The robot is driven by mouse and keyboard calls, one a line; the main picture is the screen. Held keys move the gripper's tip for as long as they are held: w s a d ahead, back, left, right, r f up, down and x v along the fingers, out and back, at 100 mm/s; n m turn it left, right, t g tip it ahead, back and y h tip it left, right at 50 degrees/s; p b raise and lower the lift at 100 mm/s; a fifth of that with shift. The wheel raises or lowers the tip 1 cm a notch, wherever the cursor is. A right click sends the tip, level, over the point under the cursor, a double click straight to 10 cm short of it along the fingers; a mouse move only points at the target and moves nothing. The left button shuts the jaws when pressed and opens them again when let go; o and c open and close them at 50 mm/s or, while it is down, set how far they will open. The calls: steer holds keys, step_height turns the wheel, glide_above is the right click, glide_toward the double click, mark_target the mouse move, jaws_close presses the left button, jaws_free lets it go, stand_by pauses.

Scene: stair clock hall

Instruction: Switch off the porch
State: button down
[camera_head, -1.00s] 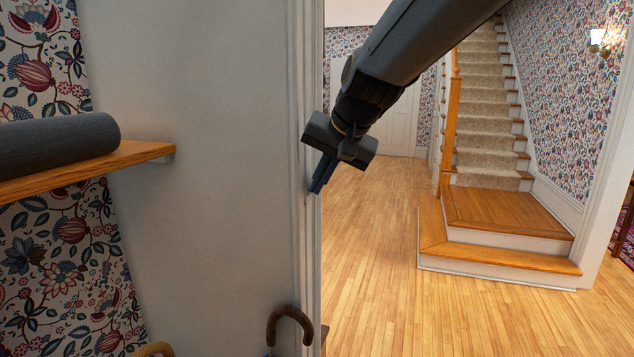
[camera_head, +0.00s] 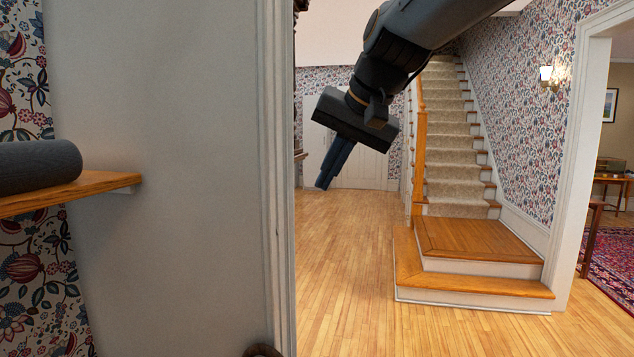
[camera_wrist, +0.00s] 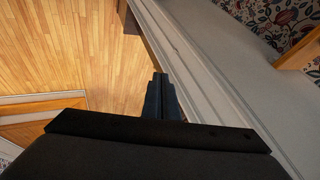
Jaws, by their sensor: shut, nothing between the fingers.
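My gripper (camera_head: 333,164) is shut and empty, its fingers together and pointing down and to the left in front of the hall opening. In the wrist view the closed fingers (camera_wrist: 160,98) show beside the white door trim, with the wood floor behind them. I cannot tell whether they touch the trim. No switch or porch control can be made out in either view. A lit wall lamp (camera_head: 547,74) hangs on the papered wall right of the stairs; I cannot tell whether it relates to the porch.
A plain wall (camera_head: 160,180) with white door trim (camera_head: 277,180) stands at left, with a wooden shelf (camera_head: 95,189) bearing a dark grey roll (camera_head: 38,165). The stairs (camera_head: 460,140) and their wooden landing (camera_head: 475,240) are at right. The wood floor (camera_head: 345,270) between is clear.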

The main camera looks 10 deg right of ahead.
mark_target(279, 220)
steer(key=shift+s+d+f+p, duration=0.1)
steer(key=shift+s+f+p, duration=0.15)
steer(key=shift+f+p, duration=0.55)
steer(key=shift+f, duration=0.1)
steer(key=w+a+f+p, duration=0.4)
steer(key=w+a+f, duration=0.2)
steer(key=a+f, duration=0.1)
steer(key=shift+w+f, duration=0.15)
steer(key=shift+f, duration=0.5)
